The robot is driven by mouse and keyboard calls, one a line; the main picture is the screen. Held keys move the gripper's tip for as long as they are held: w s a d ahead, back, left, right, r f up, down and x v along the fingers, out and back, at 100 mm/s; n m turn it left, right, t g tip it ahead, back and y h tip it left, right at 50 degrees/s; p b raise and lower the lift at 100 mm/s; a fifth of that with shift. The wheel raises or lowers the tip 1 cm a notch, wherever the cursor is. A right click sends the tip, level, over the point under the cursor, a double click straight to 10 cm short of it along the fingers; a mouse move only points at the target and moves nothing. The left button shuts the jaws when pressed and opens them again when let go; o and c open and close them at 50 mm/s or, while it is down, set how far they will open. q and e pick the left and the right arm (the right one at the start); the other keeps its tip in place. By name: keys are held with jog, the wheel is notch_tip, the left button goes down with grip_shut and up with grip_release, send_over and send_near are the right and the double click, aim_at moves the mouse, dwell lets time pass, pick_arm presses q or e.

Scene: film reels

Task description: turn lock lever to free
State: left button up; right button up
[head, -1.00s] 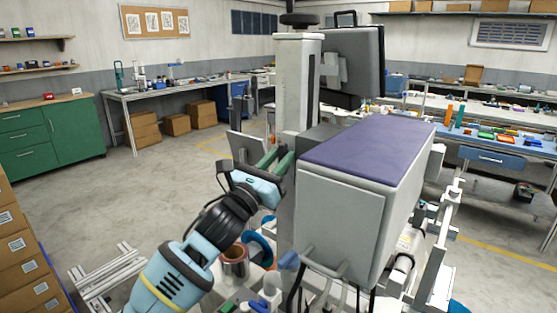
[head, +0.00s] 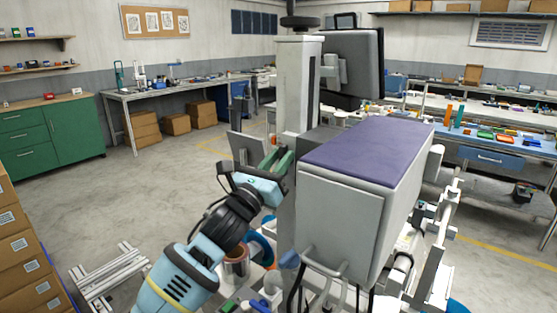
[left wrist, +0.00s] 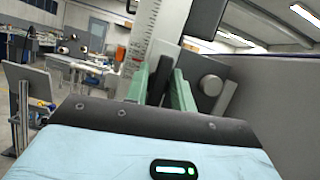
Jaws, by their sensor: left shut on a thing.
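My left gripper (head: 281,161) reaches in from the left to the side of the pale upright column (head: 297,85). In the left wrist view its two green fingers (left wrist: 161,90) are shut on a dark, narrow piece, apparently the lock lever (left wrist: 159,78). Most of the lever is hidden between the fingers, so its angle is hard to tell. A round silver knob (left wrist: 210,85) sits on a plate just right of the fingers. A column with a printed scale (left wrist: 146,45) rises behind them. My right gripper is not in view.
A big grey box with a purple top (head: 365,155) stands close on the right of the column. A monitor (head: 352,65) is behind.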

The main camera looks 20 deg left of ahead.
pick_arm(q)
jog(key=shift+f+n, duration=0.1)
jog(key=shift+n, duration=0.3)
jog(key=shift+n+y+p, duration=0.3)
jog(key=shift+n+y, duration=0.3)
jog(key=shift+d+f, duration=0.1)
jog(key=shift+f, duration=0.15)
dwell(0.4)
jog(key=o, duration=0.8)
jog(key=shift+c, duration=0.2)
jog(key=shift+r, duration=0.2)
